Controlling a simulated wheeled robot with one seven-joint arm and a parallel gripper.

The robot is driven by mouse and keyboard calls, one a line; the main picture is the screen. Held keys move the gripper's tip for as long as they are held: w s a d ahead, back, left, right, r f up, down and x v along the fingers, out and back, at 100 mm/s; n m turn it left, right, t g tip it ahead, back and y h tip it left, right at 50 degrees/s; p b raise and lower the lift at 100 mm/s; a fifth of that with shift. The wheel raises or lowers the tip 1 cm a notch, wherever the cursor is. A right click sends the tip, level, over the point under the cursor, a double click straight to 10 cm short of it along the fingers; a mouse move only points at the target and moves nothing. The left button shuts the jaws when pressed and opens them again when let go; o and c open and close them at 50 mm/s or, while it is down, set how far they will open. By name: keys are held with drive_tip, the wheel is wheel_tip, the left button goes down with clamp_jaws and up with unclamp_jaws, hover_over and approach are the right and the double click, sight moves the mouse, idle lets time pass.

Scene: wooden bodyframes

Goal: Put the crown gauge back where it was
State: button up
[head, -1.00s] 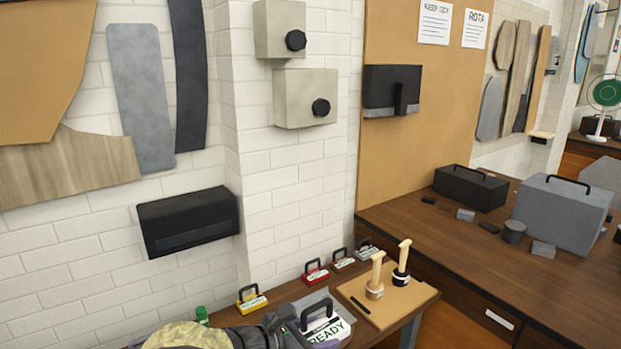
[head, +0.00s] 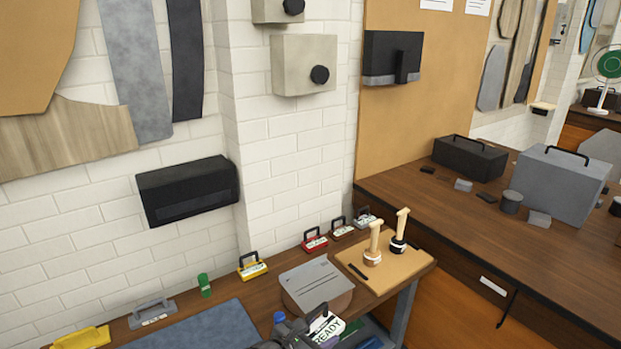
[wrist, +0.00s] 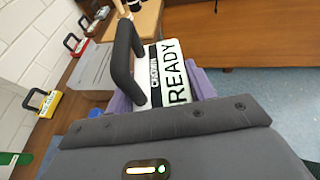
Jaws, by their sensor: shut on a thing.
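The crown gauge (head: 325,328) has a black arched handle and a white plate marked CROWN and READY. My gripper (wrist: 160,98) is shut on it; the gauge also shows in the wrist view (wrist: 172,82), with purple finger parts on both sides of it. In the head view it is at the bottom, in front of the bench edge by the grey-topped block. Similar handled gauges stand along the wall: a grey one (head: 152,316), a yellow one (head: 253,270), a red one (head: 314,243), and two beyond it (head: 343,232) (head: 366,221). A wider gap lies between yellow and red.
The grey-topped block (head: 316,284) sits on the bench beside a board (head: 405,281) bearing two upright stamp-like tools (head: 373,250) (head: 398,240). A green cylinder (head: 205,288) stands left of the yellow gauge. A blue-grey mat (head: 200,332) covers the near left bench.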

drive_tip(key=w+d+f+n+t+y, duration=0.1)
drive_tip(key=w+d+f+n+y, duration=0.1)
drive_tip(key=f, duration=0.4)
drive_tip(key=w+d+f+n+t+y, duration=0.2)
drive_tip(key=f, duration=0.5)
drive_tip(key=w+d+n+t+y, duration=0.1)
drive_tip(key=d+n+y, duration=0.3)
drive_tip(key=d, duration=0.5)
drive_tip(key=shift+w+d+r+n+y, duration=0.25)
drive_tip(key=shift+r+n+y, duration=0.15)
drive_tip(key=shift+y, duration=0.3)
drive_tip(key=s+f, duration=0.4)
drive_tip(key=f, duration=0.1)
drive_tip(key=shift+s+f, duration=0.15)
drive_tip(key=shift+f, duration=0.15)
idle(0.5)
idle(1.8)
